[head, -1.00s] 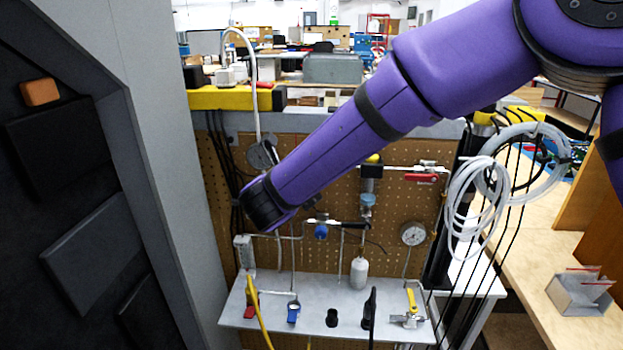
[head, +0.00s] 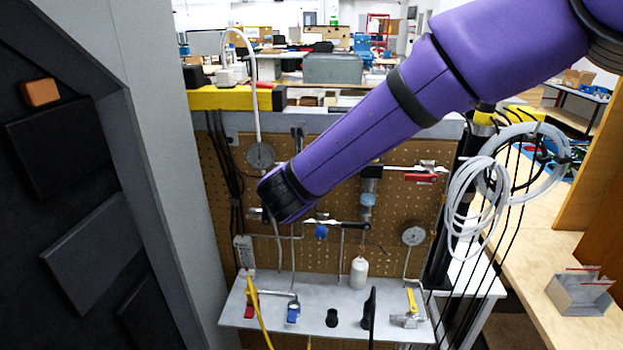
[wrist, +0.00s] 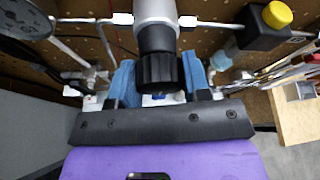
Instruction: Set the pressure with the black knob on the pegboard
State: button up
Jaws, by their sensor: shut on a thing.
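The black knob (wrist: 158,72) sits below a silver regulator body (wrist: 156,14) in the middle of the wrist view. My gripper (wrist: 158,88) has blue finger pads, one on each side of the knob, and is shut on it. In the head view my purple arm hides the knob and the gripper in front of the pegboard (head: 395,270). A round gauge (head: 261,156) hangs on the board just above my wrist. A dark gauge edge also shows at the upper left of the wrist view (wrist: 22,20).
A yellow-topped black block (wrist: 262,28) sits right of the knob. Metal tubing runs along the board, with a blue valve (head: 321,232), a red-handled valve (head: 421,177) and another gauge (head: 413,235). A grey shelf (head: 345,283) juts out below. Coiled white hoses (head: 470,200) hang at right.

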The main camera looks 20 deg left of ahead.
jog(key=shift+f, duration=0.1)
jog(key=o, duration=0.9)
jog(key=shift+s, duration=0.1)
jog(key=v, duration=1)
jog(key=shift+s+r, duration=0.25)
jog(key=shift+s, duration=0.05)
jog(key=shift+w, duration=0.1)
